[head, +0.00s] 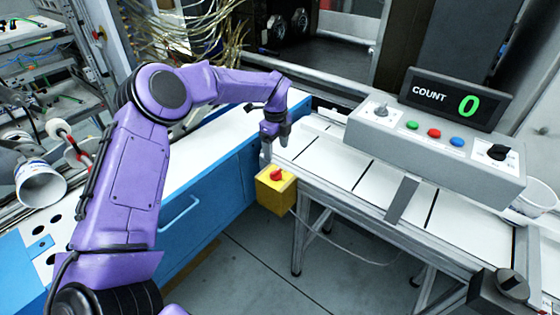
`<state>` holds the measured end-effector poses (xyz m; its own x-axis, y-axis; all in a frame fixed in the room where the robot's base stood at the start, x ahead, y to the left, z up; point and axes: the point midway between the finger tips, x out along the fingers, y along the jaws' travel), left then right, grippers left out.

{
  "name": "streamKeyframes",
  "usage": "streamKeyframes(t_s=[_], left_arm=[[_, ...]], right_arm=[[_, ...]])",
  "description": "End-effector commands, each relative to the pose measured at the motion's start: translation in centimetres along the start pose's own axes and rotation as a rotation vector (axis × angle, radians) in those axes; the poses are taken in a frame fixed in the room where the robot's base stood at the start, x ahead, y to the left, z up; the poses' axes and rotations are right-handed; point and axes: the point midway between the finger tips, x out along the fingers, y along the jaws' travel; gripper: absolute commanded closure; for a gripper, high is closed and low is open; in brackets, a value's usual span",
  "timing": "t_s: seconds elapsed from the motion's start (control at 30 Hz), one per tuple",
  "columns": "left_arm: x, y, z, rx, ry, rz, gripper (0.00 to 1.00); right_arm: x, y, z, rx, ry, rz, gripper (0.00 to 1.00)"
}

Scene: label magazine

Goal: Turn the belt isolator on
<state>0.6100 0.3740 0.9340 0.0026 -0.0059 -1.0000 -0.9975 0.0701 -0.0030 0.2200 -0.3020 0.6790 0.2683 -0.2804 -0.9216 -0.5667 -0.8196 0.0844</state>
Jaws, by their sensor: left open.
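A yellow box with a red rotary knob (277,174), which looks like the belt isolator, is fixed at the near left end of the conveyor. The angle of its knob is too small to read surely. My left gripper (273,150) is open and empty, pointing down just above and behind the yellow box. Whether a finger touches the box cannot be told. My right gripper is not in view.
A grey control box (433,148) with buttons, a black knob (497,152) and a display reading COUNT 0 stands over the white belt (336,163). A blue cabinet (205,205) is at left. Another dark knob (512,283) is at lower right. Open floor lies in front.

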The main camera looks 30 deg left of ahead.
Motion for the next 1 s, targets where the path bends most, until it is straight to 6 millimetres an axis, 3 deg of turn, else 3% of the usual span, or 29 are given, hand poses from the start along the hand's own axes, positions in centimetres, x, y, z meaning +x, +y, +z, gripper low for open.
streamKeyframes(t_s=[0.2, 0.4, 0.73, 0.77, 0.9, 0.93, 1.0], left_arm=[[4.9, 0.1, -0.1, 0.007, -0.004, 0.008, 0.28], [8.3, 0.1, -0.1, 0.008, -0.005, 0.007, 0.28], [9.3, 0.2, 0.1, 0.007, -0.005, 0.005, 0.28], [9.3, 0.2, 0.1, 0.007, -0.005, 0.005, 0.31], [9.3, 0.2, 0.1, 0.007, -0.005, 0.005, 0.77], [9.3, 0.2, 0.1, 0.007, -0.005, 0.005, 0.84], [9.3, 0.2, 0.1, 0.008, -0.005, 0.005, 0.84]], right_arm=[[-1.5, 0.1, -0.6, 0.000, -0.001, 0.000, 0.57], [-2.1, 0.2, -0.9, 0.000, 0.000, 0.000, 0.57], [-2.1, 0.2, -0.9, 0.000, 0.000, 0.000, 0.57], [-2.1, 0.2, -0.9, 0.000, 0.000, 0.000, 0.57], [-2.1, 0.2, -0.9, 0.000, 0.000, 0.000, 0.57], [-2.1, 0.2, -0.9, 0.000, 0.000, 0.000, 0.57], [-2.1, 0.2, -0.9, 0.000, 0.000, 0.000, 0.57]])
